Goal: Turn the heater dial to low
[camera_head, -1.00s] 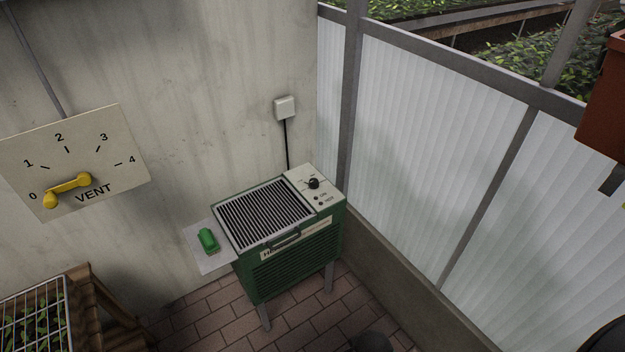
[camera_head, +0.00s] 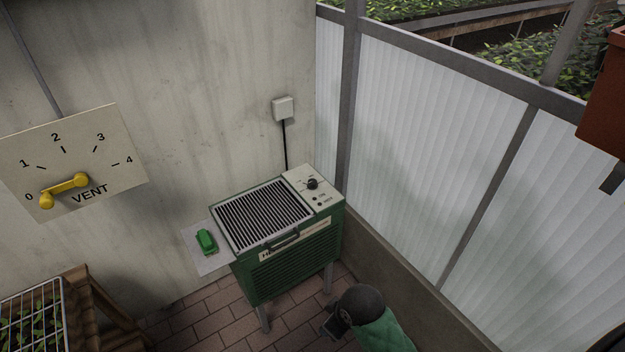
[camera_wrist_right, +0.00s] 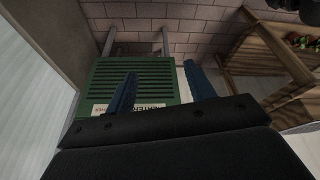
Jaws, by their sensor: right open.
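The green heater (camera_head: 292,262) stands on legs in the corner by the wall, with a slatted grille on top. Its black dial (camera_head: 312,184) sits on the pale panel at the top right; its exact setting is too small to read. In the right wrist view the heater's slatted front (camera_wrist_right: 140,78) shows behind my right gripper (camera_wrist_right: 160,85), whose two blue fingers are apart with nothing between them. The dial does not show in that view. In the head view my right arm comes up from the bottom, in front of the heater and lower than the dial. My left gripper is not in view.
A vent plate (camera_head: 75,160) with a yellow lever at 0 hangs on the left wall. A green object (camera_head: 206,241) sits on a side shelf left of the heater. A wooden stand with plants (camera_head: 90,300) is lower left. Translucent panels (camera_head: 430,130) bound the right.

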